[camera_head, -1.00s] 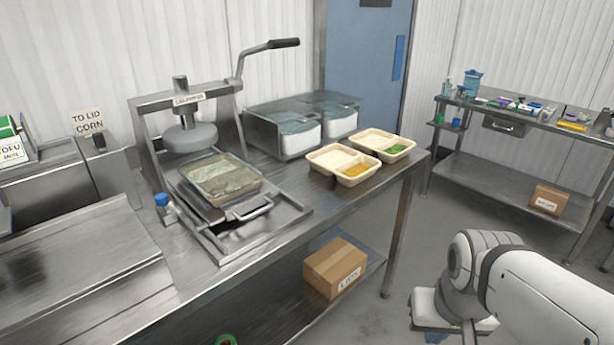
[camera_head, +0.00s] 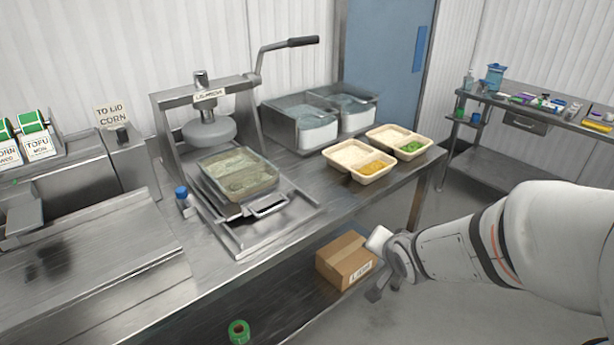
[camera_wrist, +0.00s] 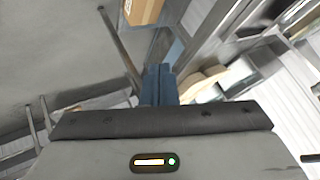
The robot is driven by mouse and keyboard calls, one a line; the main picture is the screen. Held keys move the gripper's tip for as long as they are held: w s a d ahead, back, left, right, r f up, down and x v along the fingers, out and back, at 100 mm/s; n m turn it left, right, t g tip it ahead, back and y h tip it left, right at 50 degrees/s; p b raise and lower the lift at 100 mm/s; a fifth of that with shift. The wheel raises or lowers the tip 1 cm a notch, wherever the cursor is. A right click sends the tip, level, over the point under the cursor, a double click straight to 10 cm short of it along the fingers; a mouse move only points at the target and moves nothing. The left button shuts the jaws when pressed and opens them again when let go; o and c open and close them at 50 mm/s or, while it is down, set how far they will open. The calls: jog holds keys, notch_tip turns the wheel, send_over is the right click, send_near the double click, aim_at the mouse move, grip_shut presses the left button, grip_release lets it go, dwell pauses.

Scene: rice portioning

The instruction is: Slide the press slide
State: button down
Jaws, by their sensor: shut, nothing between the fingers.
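The lid press (camera_head: 208,131) stands on the steel bench, with a round grey press head and a lever arm with a black handle (camera_head: 303,42) raised up to the right. Its press slide (camera_head: 262,208) sits low at the front, with a bar handle (camera_head: 270,208) facing the bench edge. A clear-topped tray (camera_head: 238,172) rests on the slide in front of the head. My gripper's blue fingers (camera_wrist: 159,84) show together in the wrist view, shut and empty. In the head view my arm is at the right, off the bench, apart from the slide; the fingertips are unclear there.
Two food trays (camera_head: 349,177) with yellow and green portions stand right of the press. Clear-lidded bins (camera_head: 318,124) are behind them. A blue-capped bottle (camera_head: 184,198) stands left of the slide. A cardboard box (camera_head: 345,261) sits on the lower shelf near my arm.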

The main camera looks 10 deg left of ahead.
jog(key=w+a+m+y+p, duration=0.2)
jog(key=a+y, duration=0.2)
jog(key=a, duration=0.4)
jog(key=m+y, duration=0.1)
jog(key=y, duration=0.3)
send_near(277, 231)
jog(key=w+a, duration=0.1)
jog(key=w+a+p, duration=0.1)
jog(key=w+a, duration=0.1)
jog(key=shift+w+a+p, duration=0.1)
jog(key=shift+a+p, duration=0.2)
jog(key=shift+w+a+r+p, duration=0.15)
jog(key=shift+w+a+p, duration=0.25)
jog(key=shift+w+a, duration=0.55)
jog(key=shift+w+a+r, duration=0.1)
jog(key=shift+w+a, duration=0.4)
jog(key=shift+a, duration=0.2)
